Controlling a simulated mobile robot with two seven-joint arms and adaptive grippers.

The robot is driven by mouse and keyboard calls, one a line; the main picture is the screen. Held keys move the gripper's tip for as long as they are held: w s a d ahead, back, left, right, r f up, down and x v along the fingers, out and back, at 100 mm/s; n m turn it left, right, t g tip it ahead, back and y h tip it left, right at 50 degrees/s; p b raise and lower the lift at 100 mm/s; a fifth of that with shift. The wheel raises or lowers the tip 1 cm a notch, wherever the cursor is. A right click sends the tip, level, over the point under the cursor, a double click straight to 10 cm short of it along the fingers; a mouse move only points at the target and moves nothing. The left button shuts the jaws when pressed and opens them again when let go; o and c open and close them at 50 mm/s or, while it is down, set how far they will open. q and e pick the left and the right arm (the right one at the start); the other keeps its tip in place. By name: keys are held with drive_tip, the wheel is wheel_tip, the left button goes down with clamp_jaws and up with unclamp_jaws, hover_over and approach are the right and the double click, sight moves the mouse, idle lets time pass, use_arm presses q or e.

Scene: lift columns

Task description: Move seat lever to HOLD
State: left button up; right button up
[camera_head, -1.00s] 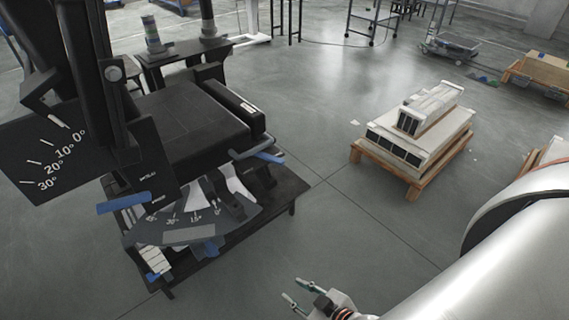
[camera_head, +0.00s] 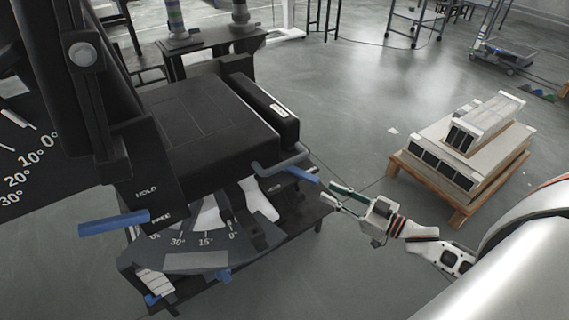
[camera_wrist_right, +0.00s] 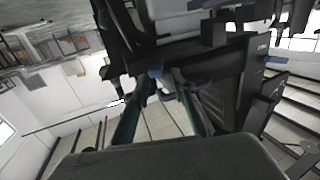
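The machine's seat (camera_head: 205,125) is a black padded block. At its right front corner, a grey bent bar (camera_head: 280,160) and a blue handle tip (camera_head: 303,175) stick out to the right. A black plate marked HOLD and FREE (camera_head: 150,195) hangs at the left, with a second blue handle (camera_head: 113,222) by the FREE word. Which one is the seat lever is not labelled. My right gripper (camera_head: 328,196) is open, just right of the blue tip and apart from it. In the right wrist view its teal fingers (camera_wrist_right: 158,108) point at a blue tip (camera_wrist_right: 155,71). My left gripper is not seen.
A dark angle scale (camera_head: 190,243) is below the seat, over a low black table (camera_head: 300,222). A wooden pallet with stacked blocks (camera_head: 462,150) stands at the right. The grey floor between table and pallet is mostly free.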

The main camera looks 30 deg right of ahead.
sight(299, 171)
drive_tip(key=shift+w+d+r+y, duration=0.2)
drive_tip(key=shift+w+y, duration=0.05)
drive_tip(key=shift+w, duration=0.2)
drive_tip(key=shift+w+d+r+y, duration=0.15)
drive_tip(key=shift+w+r+y, duration=0.1)
drive_tip(key=shift+w, duration=0.15)
drive_tip(key=b+x, duration=0.1)
drive_tip(key=x, duration=1)
drive_tip(key=shift+w+a, duration=0.15)
drive_tip(key=shift+w, duration=0.15)
clamp_jaws()
